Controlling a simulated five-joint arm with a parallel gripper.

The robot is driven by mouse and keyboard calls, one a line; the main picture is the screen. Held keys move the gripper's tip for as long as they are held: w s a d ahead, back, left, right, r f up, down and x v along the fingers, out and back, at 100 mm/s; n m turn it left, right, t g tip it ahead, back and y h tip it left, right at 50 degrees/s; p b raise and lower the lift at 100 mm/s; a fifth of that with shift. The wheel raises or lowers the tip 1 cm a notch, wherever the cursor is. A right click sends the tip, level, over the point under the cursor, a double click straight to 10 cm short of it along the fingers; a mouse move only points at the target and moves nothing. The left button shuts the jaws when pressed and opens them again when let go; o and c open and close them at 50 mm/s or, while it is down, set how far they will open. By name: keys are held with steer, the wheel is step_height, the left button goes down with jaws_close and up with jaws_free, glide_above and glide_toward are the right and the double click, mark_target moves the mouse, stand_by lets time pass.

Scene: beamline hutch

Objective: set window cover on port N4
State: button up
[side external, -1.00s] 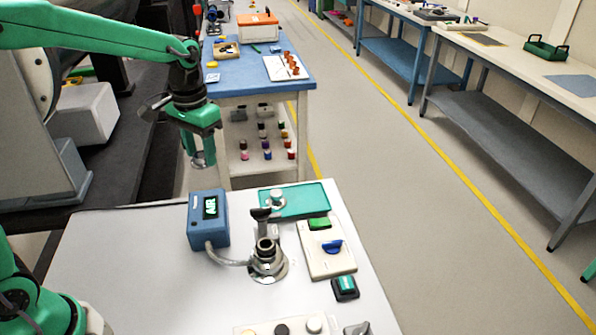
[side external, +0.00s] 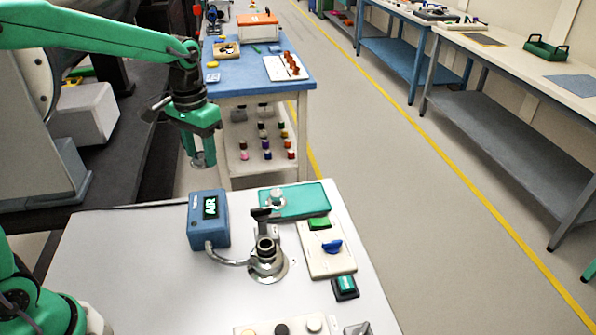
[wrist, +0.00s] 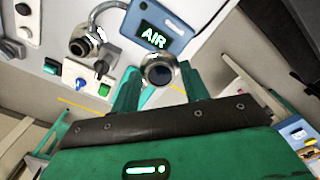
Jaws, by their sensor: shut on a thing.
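My gripper (wrist: 158,80) is shut on the window cover (wrist: 160,70), a round metal-rimmed disc with a dark glassy centre. In the side external view my gripper (side external: 203,152) is in the air, left of and beyond the bench, and the cover shows only as a small grey edge at its fingertips. A port (side external: 266,250) with a black upright neck on a round metal flange stands on the bench; it also shows in the wrist view (wrist: 82,45), left of the cover and apart from it. No N4 label is readable.
A blue box (side external: 209,218) reading AIR joins the port by a grey hose. A teal tray (side external: 310,200) holding a metal piece lies behind the port. A white panel (side external: 318,262) with a green button and blue knob stands right. The bench's left side (side external: 130,260) is clear.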

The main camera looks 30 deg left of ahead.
steer(key=d+f, duration=0.1)
steer(key=d, duration=0.8)
glide_above(266, 244)
step_height(266, 244, down, 2)
steer(key=shift+f, duration=0.1)
steer(key=shift+f, duration=0.1)
steer(key=shift+f, duration=3.2)
steer(key=shift+f, duration=0.6)
steer(key=o, duration=1.1)
steer(key=shift+c, duration=0.2)
